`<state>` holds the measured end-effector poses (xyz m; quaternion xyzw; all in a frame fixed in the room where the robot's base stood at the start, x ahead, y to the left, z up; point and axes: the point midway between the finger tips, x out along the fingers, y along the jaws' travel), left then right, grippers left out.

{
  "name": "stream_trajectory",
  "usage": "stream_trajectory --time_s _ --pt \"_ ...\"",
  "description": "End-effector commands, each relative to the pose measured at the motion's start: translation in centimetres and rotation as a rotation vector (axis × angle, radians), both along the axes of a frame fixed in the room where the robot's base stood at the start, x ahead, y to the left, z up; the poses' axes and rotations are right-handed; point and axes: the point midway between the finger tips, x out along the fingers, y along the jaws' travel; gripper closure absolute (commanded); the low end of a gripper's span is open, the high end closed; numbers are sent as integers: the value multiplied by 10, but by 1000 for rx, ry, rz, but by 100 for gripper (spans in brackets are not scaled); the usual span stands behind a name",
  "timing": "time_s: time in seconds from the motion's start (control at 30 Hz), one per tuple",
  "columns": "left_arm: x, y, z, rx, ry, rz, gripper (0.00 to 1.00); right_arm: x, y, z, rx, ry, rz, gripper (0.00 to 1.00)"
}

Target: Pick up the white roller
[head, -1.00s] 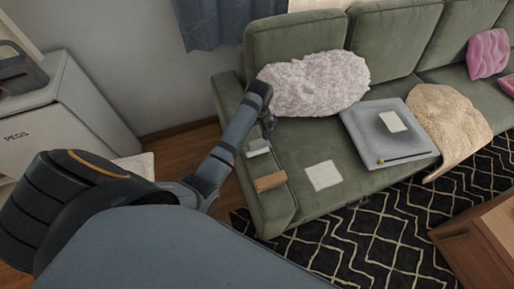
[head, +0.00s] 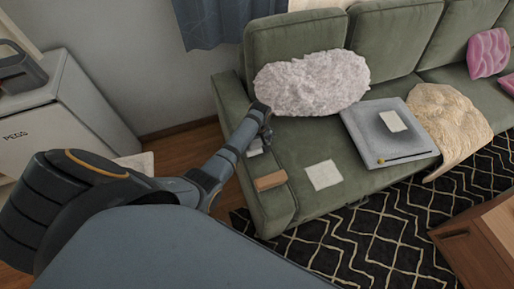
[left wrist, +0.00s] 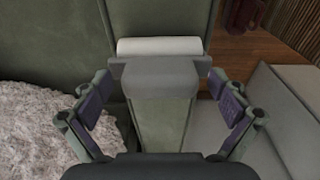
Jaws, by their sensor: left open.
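The white roller (left wrist: 160,46) lies crosswise on the green sofa arm in the left wrist view, with a grey part against its near side. In the head view a small pale piece on the sofa arm (head: 254,150), partly hidden by my arm, appears to be it. My left gripper (left wrist: 160,85) is open, its two fingers spread wide on either side of the sofa arm's width with nothing between them gripped. In the head view my left gripper (head: 266,130) hangs over the sofa arm near the fluffy cushion. My right gripper is not in view.
A brown block (head: 270,181) lies on the sofa arm nearer the front. A fluffy white cushion (head: 312,84), a pale square (head: 323,175) and a grey tray (head: 362,135) are on the seat. A white cabinet (head: 70,105) stands at left.

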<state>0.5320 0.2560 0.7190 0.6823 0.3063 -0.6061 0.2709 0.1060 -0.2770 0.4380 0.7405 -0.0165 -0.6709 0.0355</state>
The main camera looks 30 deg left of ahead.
Motion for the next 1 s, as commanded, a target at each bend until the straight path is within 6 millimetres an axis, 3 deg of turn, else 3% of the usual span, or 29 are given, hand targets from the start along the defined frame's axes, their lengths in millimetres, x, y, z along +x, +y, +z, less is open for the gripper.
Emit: stream_trajectory --time_s 0.17,0.63,1.0 --pt "0 0 0 0 -1 0 3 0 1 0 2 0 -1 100" --pt "0 0 1 0 -1 0 65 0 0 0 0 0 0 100" --pt "1 1 10 0 -1 0 65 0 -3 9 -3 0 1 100"
